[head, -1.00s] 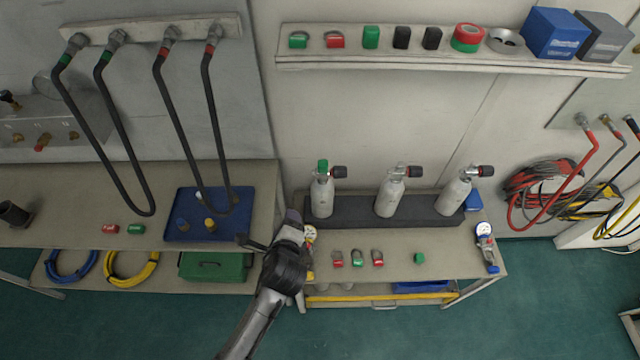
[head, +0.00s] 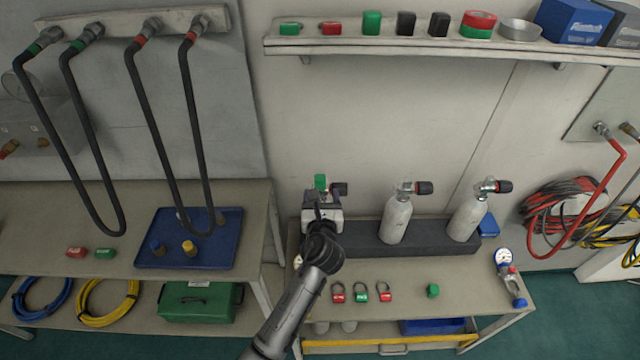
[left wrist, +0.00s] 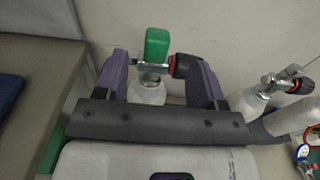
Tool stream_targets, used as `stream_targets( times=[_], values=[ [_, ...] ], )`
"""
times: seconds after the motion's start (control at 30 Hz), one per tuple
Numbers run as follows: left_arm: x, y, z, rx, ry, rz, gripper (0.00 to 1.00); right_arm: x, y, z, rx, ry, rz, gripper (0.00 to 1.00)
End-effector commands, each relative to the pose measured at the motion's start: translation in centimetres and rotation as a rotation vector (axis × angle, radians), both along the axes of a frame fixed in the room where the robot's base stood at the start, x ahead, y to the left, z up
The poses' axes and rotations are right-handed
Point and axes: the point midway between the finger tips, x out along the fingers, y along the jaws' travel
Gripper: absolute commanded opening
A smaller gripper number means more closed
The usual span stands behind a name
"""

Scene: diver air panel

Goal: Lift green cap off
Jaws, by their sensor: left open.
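The green cap (head: 320,183) sits on top of the valve of the leftmost white cylinder, and it also shows in the left wrist view (left wrist: 157,46). The leftmost cylinder (left wrist: 147,90) stands upright with a black knob (left wrist: 185,66) on the right of its valve. My left gripper (head: 322,196) is open in front of this cylinder and hides most of it in the head view. In the left wrist view its two purple fingers (left wrist: 155,76) stand apart on either side of the valve. The cap rises between and above them, and I see no contact with it. My right gripper is not in view.
Two more cylinders (head: 396,218) (head: 467,215) stand to the right in the dark rack (head: 430,240). Several padlocks (head: 361,292) and a loose green cap (head: 433,291) lie on the bench in front. A shelf (head: 400,45) with small items runs above; the wall between is clear.

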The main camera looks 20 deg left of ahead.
Motion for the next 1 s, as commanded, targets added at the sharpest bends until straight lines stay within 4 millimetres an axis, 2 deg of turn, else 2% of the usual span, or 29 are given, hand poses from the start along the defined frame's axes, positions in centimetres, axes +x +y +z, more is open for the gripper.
stream_targets(
  times=[0.1,0.37,0.7,1.0],
  values=[
    [1.4,0.5,-0.2,-0.001,0.000,0.000,0.64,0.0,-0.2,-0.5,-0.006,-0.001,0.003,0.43],
    [2.5,1.0,-0.3,-0.003,0.000,0.001,0.64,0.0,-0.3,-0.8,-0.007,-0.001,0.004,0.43],
    [6.2,2.6,-0.7,-0.002,0.000,0.001,0.64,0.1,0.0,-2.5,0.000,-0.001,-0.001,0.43],
    [7.0,2.9,-0.6,-0.003,0.000,0.000,0.64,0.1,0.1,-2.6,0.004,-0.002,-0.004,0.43]
  ],
)
